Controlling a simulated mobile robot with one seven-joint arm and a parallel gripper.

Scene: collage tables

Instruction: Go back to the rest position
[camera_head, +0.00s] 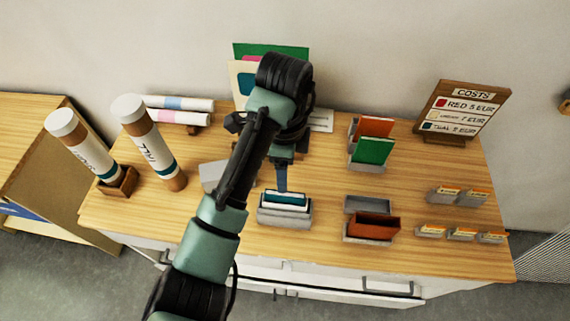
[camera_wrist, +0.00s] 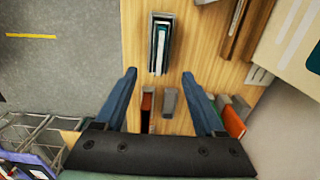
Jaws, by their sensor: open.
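My gripper (camera_wrist: 162,85) shows in the wrist view with its two blue fingers spread apart and nothing between them. In the head view my gripper (camera_head: 282,180) is over the middle of the wooden table (camera_head: 330,242), just behind a grey holder (camera_head: 285,217) with teal and white cards. My arm reaches across the table from the lower left and hides part of what stands behind it. The same card holder also shows in the wrist view (camera_wrist: 161,44), ahead of the fingertips. I cannot tell how high the fingertips are above the table.
Orange and green cards (camera_head: 373,150) stand in grey holders to the right. A brown card (camera_head: 374,227) sits in a front holder. A costs sign (camera_head: 463,110) stands at the back right. Two labelled tubes (camera_head: 148,143) lean at the left. Small tagged blocks (camera_head: 460,195) line the right.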

